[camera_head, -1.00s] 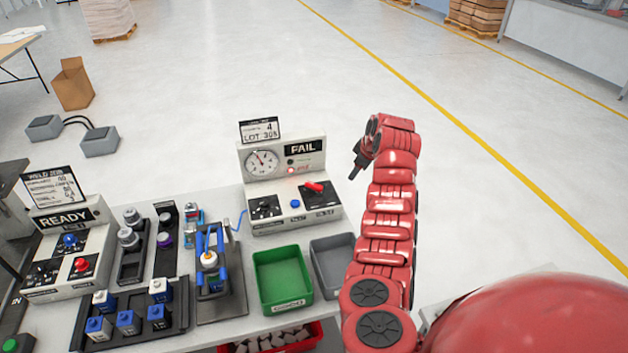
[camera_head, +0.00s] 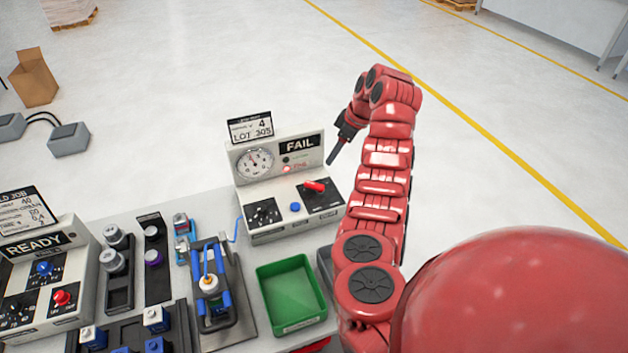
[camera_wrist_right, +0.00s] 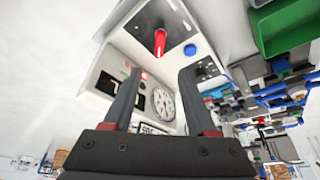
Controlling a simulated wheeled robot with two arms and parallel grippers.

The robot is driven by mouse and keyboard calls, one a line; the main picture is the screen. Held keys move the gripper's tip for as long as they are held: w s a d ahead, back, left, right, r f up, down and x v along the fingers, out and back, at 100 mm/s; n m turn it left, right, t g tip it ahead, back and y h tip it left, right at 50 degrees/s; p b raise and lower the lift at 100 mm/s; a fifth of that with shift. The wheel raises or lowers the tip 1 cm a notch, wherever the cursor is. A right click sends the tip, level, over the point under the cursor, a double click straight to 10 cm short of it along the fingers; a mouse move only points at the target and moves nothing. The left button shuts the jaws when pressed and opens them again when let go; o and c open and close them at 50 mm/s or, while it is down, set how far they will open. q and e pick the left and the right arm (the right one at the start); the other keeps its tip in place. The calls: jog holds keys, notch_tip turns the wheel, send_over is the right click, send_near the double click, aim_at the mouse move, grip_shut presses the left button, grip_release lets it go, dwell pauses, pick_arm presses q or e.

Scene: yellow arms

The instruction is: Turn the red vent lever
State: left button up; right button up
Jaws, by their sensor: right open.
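The red lever (camera_head: 315,186) sits on a black plate on the right of the sloped panel of the white test box (camera_head: 272,229), whose sign reads FAIL. In the right wrist view the red lever (camera_wrist_right: 160,41) lies beyond the fingertips. My right gripper (camera_head: 335,155) points down, above and to the right of the lever, apart from it. In the wrist view my right gripper (camera_wrist_right: 161,72) has its two dark fingers spread with nothing between them. My left gripper is not in view.
The box carries a gauge (camera_head: 255,161), a blue button (camera_head: 295,207) and a black dial plate (camera_head: 262,213). A green tray (camera_head: 291,292) stands in front. A READY box (camera_head: 75,262) with another red knob (camera_head: 62,297) stands at left. A blue-clamped fixture (camera_head: 212,286) lies between.

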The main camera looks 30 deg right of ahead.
aim_at(314, 184)
jog(key=p+x, duration=0.2)
jog(key=x, duration=0.5)
jog(key=shift+w+a+f, duration=0.15)
jog(key=shift+w, duration=0.1)
jog(key=p+x, duration=0.2)
jog(key=x, duration=0.4)
jog(key=shift+f, duration=0.25)
jog(key=shift+w+f, duration=0.15)
jog(key=shift+f, duration=0.35)
grip_shut()
